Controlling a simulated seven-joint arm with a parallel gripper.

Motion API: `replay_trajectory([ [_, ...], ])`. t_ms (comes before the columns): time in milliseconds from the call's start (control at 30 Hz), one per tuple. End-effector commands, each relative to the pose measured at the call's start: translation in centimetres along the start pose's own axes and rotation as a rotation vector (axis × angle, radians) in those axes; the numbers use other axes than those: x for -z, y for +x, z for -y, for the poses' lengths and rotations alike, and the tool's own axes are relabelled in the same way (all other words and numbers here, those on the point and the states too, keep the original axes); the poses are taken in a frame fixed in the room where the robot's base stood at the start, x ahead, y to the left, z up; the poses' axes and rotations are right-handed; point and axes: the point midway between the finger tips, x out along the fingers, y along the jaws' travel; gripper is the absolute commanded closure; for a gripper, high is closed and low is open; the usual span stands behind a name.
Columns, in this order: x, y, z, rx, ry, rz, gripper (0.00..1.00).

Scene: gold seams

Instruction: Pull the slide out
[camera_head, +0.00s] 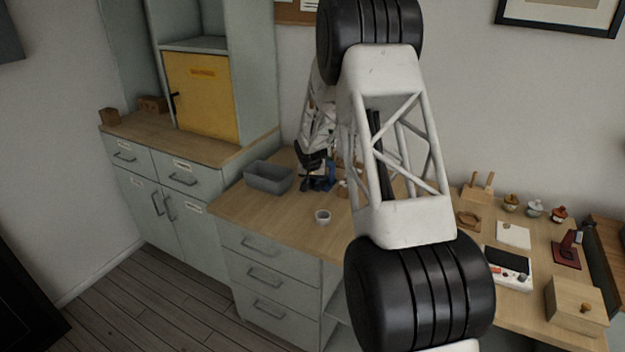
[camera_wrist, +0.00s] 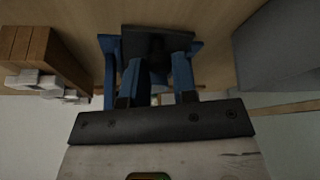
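My gripper (camera_head: 312,172) is low over the middle of the workbench, beside a small blue object (camera_head: 325,184). In the wrist view, a blue frame with a dark block (camera_wrist: 157,44) in it stands just ahead of my gripper (camera_wrist: 158,68). Two blue-looking prongs reach from the gripper's black bar toward the dark block, spread apart with a gap between them. I cannot tell whether they touch the block. No slide can be told apart clearly; my own arm hides much of this spot in the head view.
A grey bin (camera_head: 268,178) stands left of my gripper, and it shows at right in the wrist view (camera_wrist: 280,45). A white cup (camera_head: 322,216) is near the front edge. A wooden block (camera_wrist: 38,52) with white pieces is left in the wrist view. Bench to the right is crowded.

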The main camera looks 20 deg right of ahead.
Motion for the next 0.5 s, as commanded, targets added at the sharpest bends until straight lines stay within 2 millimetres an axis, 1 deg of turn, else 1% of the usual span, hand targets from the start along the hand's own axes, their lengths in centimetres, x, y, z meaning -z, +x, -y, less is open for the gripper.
replay_trajectory([
  [33, 0.0, 0.0, 0.01, 0.0, 0.0, 0.0, 0.83],
  [133, 0.0, -0.01, 0.02, 0.0, 0.0, 0.0, 0.98],
  [167, 0.0, -0.01, 0.02, 0.0, 0.0, 0.0, 1.0],
  [367, -0.05, -0.04, 0.07, 0.0, 0.0, 0.0, 1.0],
  [500, -0.57, -0.3, 0.36, 0.0, -0.001, 0.0, 1.0],
])
